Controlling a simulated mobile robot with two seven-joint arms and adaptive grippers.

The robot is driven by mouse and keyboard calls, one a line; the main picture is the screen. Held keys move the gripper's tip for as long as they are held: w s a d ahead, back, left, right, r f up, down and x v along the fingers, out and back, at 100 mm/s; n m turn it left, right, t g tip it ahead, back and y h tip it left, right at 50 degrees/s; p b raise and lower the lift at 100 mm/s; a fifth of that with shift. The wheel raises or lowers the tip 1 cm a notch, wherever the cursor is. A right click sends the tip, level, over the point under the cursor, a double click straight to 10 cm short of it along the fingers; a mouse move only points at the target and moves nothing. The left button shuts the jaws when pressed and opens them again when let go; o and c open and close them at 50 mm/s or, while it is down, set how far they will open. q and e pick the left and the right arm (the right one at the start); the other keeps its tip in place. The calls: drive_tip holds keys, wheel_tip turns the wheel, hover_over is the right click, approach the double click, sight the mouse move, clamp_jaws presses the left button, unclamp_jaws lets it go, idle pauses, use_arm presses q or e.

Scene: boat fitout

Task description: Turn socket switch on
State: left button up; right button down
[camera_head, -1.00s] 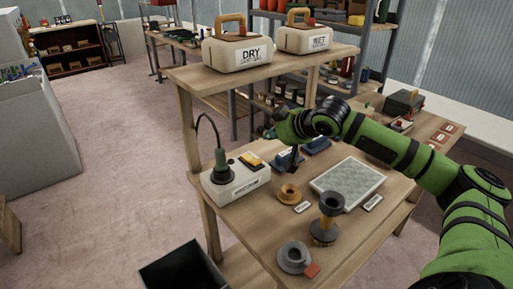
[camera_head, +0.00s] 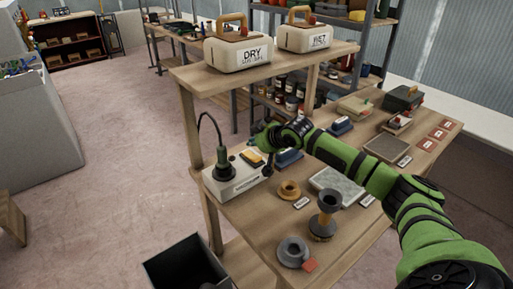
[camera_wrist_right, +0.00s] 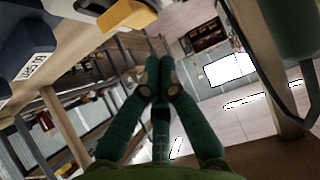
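The white socket box (camera_head: 232,183) sits at the left end of the workbench, with a dark green plug (camera_head: 222,165) and cable standing in it. Its yellow rocker switch (camera_head: 252,157) is on the box top, right of the plug. In the right wrist view the yellow switch (camera_wrist_right: 128,15) is at the top and the plug (camera_wrist_right: 285,25) at the upper right. My right gripper (camera_head: 268,168) is beside the switch end of the box; contact cannot be made out. Its fingertips (camera_wrist_right: 159,72) are together with nothing between them. My left gripper is out of view.
A dark bin (camera_head: 185,265) is below.

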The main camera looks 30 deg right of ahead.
sight(258, 159)
drive_tip(key=shift+s+d+f, duration=0.15)
drive_tip(key=shift+s+f, duration=0.45)
drive_tip(key=shift+f, duration=0.3)
drive_tip(key=shift+s+f, duration=0.1)
drive_tip(key=shift+f, duration=0.25)
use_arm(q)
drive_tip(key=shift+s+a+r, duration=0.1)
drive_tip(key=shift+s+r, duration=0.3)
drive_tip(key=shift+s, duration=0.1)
use_arm(e)
drive_tip(key=shift+f, duration=0.1)
drive_tip(key=shift+s+f, duration=0.15)
drive_tip(key=shift+f, duration=0.2)
drive_tip(key=s+f+t+b, duration=0.1)
drive_tip(key=t+b, duration=0.1)
drive_tip(key=b, duration=0.1)
drive_tip(key=shift+f, duration=0.2)
drive_tip(key=shift+w+r+p, duration=0.15)
drive_tip(key=shift+r+p, duration=0.25)
drive_tip(key=shift+r, duration=0.05)
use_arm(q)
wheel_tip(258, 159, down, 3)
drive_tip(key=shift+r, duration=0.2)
use_arm(e)
drive_tip(key=shift+w, duration=0.1)
